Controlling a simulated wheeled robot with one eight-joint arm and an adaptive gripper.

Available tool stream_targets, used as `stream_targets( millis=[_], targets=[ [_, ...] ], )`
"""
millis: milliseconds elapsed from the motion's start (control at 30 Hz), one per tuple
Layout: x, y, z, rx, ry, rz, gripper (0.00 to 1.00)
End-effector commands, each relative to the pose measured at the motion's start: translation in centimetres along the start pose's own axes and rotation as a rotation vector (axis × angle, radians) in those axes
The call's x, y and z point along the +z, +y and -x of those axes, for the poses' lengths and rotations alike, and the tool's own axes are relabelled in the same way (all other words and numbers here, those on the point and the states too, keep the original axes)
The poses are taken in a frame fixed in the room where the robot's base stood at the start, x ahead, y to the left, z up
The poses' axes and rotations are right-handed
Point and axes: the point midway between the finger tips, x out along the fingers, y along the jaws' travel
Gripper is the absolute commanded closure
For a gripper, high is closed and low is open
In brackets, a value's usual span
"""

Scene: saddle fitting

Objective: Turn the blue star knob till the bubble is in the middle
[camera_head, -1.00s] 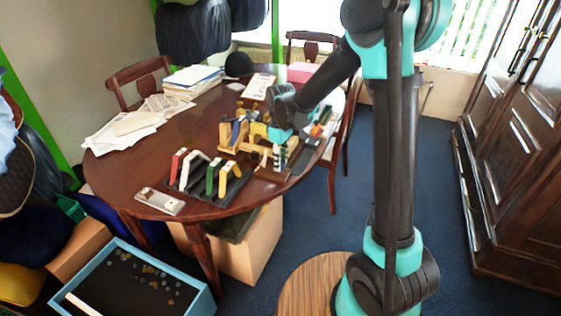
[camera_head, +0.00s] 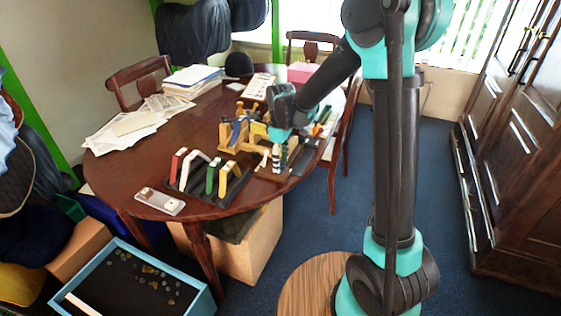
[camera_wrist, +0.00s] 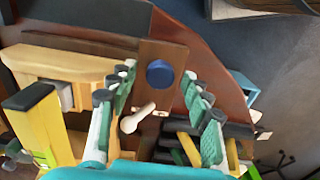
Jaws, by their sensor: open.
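The blue knob (camera_wrist: 160,73) shows in the wrist view as a dark blue round disc on a brown wooden plate (camera_wrist: 150,50). Its star shape cannot be made out. My gripper (camera_wrist: 158,88) is open, with one finger on each side of the plate, and the knob lies between the fingertips in the picture. I cannot tell whether the fingers touch anything. A white lever (camera_wrist: 135,119) stands below the knob. A small pale spot beside it may be the level, but no bubble can be made out. In the head view my gripper (camera_head: 279,153) is over the fixture on the table.
A yellow wooden fixture (camera_wrist: 60,62) stands close on the left in the wrist view. On the table (camera_head: 120,170), a rack with red, white, green and yellow pieces (camera_head: 212,177) and a grey device (camera_head: 160,201) stand nearer. Papers (camera_head: 135,123) lie at the left.

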Motion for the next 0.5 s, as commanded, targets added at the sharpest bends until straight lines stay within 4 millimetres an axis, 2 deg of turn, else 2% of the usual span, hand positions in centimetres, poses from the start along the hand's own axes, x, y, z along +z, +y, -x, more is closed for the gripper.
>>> stream_targets(
  millis=[167,500],
  targets=[
    [0.0,0.0,1.8,0.000,0.000,0.000,0.51],
    [0.0,0.0,8.5,0.000,0.000,0.000,0.51]
  ],
)
